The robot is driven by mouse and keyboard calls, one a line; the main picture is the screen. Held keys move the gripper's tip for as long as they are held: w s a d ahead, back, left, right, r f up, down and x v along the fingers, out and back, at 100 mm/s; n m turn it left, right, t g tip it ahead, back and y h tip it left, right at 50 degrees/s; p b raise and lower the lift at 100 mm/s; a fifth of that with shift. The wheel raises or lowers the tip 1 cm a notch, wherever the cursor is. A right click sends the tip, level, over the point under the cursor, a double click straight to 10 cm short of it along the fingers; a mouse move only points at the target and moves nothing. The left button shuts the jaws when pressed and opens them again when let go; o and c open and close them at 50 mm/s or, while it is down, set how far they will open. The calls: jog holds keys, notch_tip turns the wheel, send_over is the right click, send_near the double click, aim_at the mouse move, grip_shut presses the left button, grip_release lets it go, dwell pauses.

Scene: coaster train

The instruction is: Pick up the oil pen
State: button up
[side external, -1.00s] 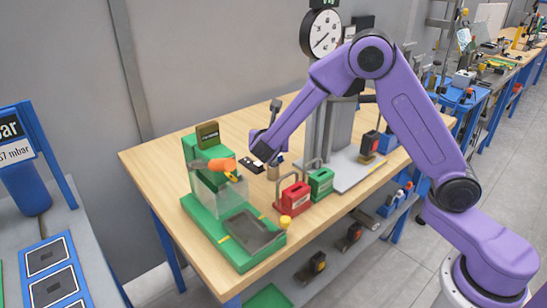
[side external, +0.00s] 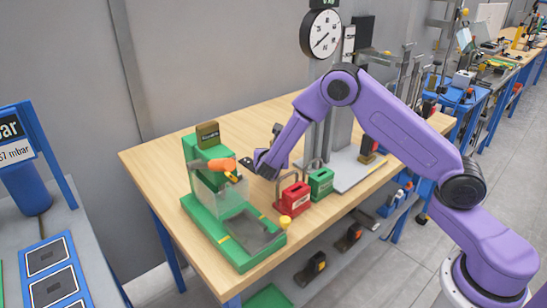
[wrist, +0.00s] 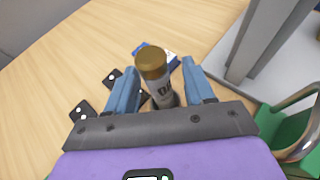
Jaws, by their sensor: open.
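In the wrist view, an upright cylinder with a gold-brown cap and a pale, dark-lettered body, apparently the oil pen (wrist: 153,66), stands between my fingers. Its lower end sits at a dark round base or holder, partly hidden by my gripper body. My gripper (wrist: 160,72) is open, with one blue finger on each side of the pen. A gap shows on both sides, wider on the right. In the side view, my gripper (side external: 264,166) is low over the bench behind the red box, and the pen is hidden there.
A red box (side external: 292,197) and a green box (side external: 320,183) with handles stand close by on the wooden bench (side external: 255,112). A green machine (side external: 203,192) stands at left, a grey column (side external: 342,132) at right. Black tiles (wrist: 80,111) and a blue-white card (wrist: 168,55) lie near the pen.

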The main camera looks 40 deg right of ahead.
jog(key=shift+w+d+f, duration=0.3)
jog(key=shift+w+d, duration=0.15)
jog(key=shift+c, duration=0.3)
grip_shut()
notch_tip(320, 180, up, 10)
